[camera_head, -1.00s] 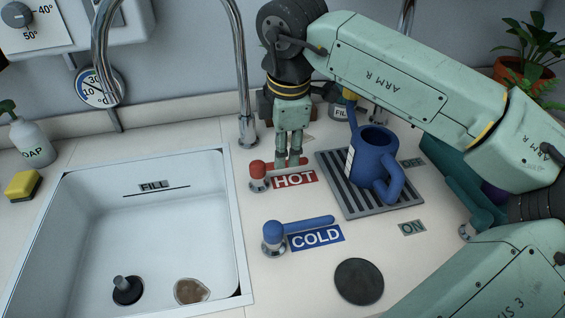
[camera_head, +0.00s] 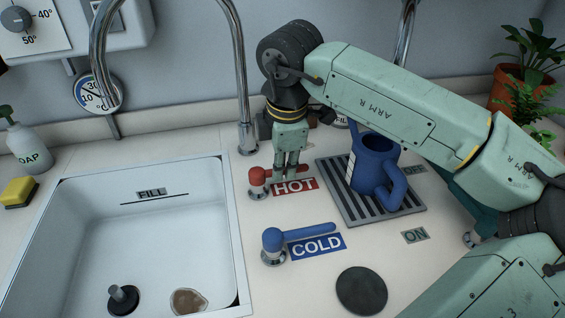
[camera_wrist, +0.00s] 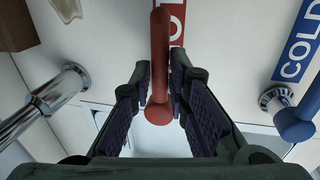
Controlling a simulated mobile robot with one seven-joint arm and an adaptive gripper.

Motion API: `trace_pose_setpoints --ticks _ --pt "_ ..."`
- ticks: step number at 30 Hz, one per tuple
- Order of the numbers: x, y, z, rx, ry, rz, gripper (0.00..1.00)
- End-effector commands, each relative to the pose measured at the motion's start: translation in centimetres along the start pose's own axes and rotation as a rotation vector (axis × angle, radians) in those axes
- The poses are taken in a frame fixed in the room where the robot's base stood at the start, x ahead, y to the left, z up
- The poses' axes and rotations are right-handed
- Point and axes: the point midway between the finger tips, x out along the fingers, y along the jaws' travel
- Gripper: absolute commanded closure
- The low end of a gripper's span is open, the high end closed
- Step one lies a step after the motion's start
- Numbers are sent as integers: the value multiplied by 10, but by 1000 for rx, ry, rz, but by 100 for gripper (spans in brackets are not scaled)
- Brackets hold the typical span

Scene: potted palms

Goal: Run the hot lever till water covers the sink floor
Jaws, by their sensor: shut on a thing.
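The red hot lever (camera_head: 258,178) stands right of the sink, its handle lying along the red HOT label (camera_head: 296,186). My gripper (camera_head: 288,173) points down and is shut on this handle. In the wrist view the red handle (camera_wrist: 160,60) runs between the two fingers of my gripper (camera_wrist: 160,75). The white sink (camera_head: 170,250) has a FILL line (camera_head: 152,193) on its far wall. A black plug (camera_head: 123,298) and a brown patch (camera_head: 188,302) show on its floor. I see no water stream from the curved spout (camera_head: 98,60) and no clear water level.
The blue cold lever (camera_head: 300,232) is in front of the hot one. A blue watering can (camera_head: 374,165) stands on a grey rack (camera_head: 345,205) to the right. A dark disc (camera_head: 361,291) lies nearer. Soap (camera_head: 28,148) and a yellow sponge (camera_head: 19,192) are left of the sink.

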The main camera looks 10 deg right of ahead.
Motion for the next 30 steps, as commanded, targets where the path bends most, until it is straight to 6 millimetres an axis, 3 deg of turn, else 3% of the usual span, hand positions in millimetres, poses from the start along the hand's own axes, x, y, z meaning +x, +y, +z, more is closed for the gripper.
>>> trace_pose_setpoints --ticks 5,30 --pt "0 0 0 0 0 0 100" --pt "3 7 1 22 -6 1 100"
